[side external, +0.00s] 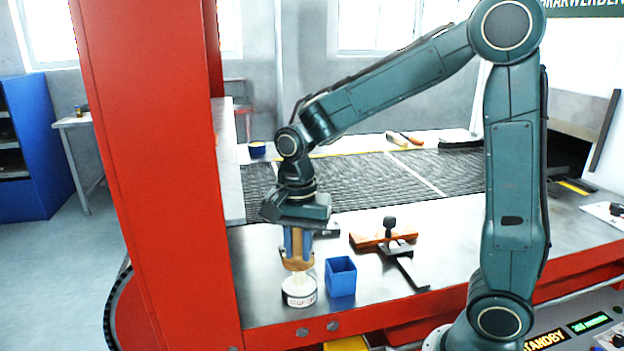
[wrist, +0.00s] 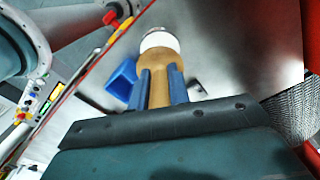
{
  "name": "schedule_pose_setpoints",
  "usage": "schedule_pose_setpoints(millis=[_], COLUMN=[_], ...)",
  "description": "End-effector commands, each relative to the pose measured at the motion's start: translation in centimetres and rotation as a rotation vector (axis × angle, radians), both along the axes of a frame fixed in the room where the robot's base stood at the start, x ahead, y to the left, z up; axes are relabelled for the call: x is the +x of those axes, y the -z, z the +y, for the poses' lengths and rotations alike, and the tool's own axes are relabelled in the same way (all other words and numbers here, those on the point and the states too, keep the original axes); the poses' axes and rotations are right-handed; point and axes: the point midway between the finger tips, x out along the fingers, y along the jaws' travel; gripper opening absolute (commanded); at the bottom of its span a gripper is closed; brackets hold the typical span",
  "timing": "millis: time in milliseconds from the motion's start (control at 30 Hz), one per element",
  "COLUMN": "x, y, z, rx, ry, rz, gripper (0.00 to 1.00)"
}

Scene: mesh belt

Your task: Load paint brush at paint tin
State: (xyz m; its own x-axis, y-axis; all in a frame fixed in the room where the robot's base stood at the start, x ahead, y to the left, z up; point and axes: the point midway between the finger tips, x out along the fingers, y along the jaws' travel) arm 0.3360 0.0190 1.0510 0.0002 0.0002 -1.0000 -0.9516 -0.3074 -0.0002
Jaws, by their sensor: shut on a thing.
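The paint brush (side external: 298,264) has a tan wooden handle and pale bristles. My gripper (side external: 297,250) has blue fingers and is shut on the handle, holding the brush roughly upright with its bristles down. The paint tin (side external: 299,298), a small white pot with dark lettering, stands on the bench directly below. The bristles reach the tin's mouth; I cannot tell how deep they sit. In the wrist view the brush handle (wrist: 158,88) runs between the fingers (wrist: 159,72), and the white tin (wrist: 160,42) shows beyond it. The bristles are hidden there.
An open blue box (side external: 341,278) stands close to the right of the tin. A wooden piece with a black clamp (side external: 389,238) lies further right. The dark mesh belt (side external: 385,177) runs behind. A red post (side external: 160,180) stands left. The bench front between box and clamp is partly clear.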

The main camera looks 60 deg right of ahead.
Motion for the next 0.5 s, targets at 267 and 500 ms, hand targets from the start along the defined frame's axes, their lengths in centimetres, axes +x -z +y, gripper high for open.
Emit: schedule_pose_setpoints(millis=[267,500], x=[-0.01,-0.02], y=[0.27,0.48], z=[0.0,-0.01], rx=[0.0,0.0], ry=[0.0,0.0], rz=[0.001,0.001], gripper=[0.0,0.0])
